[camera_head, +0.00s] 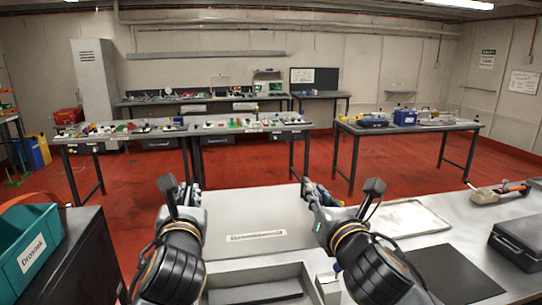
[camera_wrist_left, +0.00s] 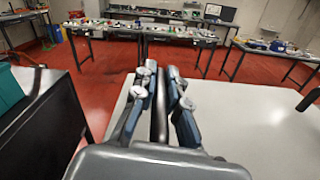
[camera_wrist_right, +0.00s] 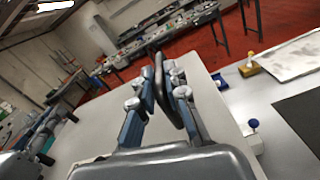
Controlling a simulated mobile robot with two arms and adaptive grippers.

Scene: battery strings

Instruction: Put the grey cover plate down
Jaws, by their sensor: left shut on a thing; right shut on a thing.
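The grey cover plate (camera_head: 245,210) is a wide, flat, light grey sheet with a printed label strip, level between my two arms in the head view. My left gripper (camera_head: 186,192) is at its left edge and my right gripper (camera_head: 314,190) is at its right edge. In the left wrist view the fingers are shut on a dark upright handle (camera_wrist_left: 159,112) by the plate. In the right wrist view the fingers are shut on a similar dark handle (camera_wrist_right: 162,85). I cannot tell how far the plate is above what lies beneath it.
A grey housing with a dark slot (camera_head: 255,291) shows in front of the plate. A teal bin (camera_head: 30,250) stands left.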

